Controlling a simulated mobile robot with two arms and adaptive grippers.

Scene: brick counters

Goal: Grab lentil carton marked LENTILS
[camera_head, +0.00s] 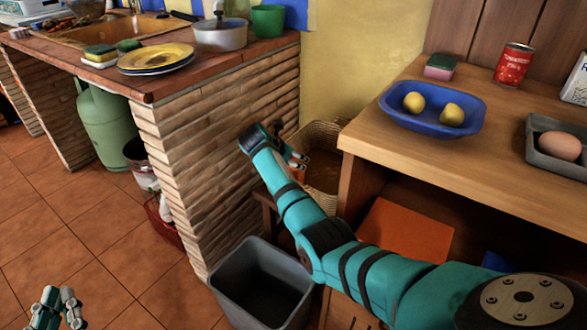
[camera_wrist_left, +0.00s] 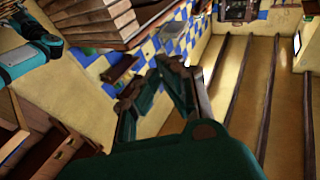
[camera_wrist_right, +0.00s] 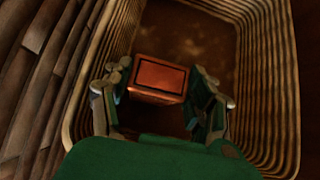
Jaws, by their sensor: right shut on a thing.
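An orange-brown box-shaped carton (camera_wrist_right: 159,79) sits between the fingers of my right gripper (camera_wrist_right: 162,98), inside a wicker basket (camera_wrist_right: 278,75). The gripper is shut on its two sides. No lettering is readable on the face that shows, so I cannot confirm the LENTILS mark. In the head view my right gripper (camera_head: 298,163) is at the basket (camera_head: 325,140), beside the brick counter, partly hidden by my arm. My left gripper (camera_head: 59,308) is low over the tiled floor at the lower left. It also shows in the left wrist view (camera_wrist_left: 160,78), open and empty.
A grey bin (camera_head: 262,285) stands below my right arm. The wooden counter (camera_head: 390,140) at right carries a blue dish (camera_head: 432,122) with two yellow fruits, a red can (camera_head: 513,64) and a grey tray (camera_head: 535,155). The brick counter (camera_head: 205,150) edges the left side.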

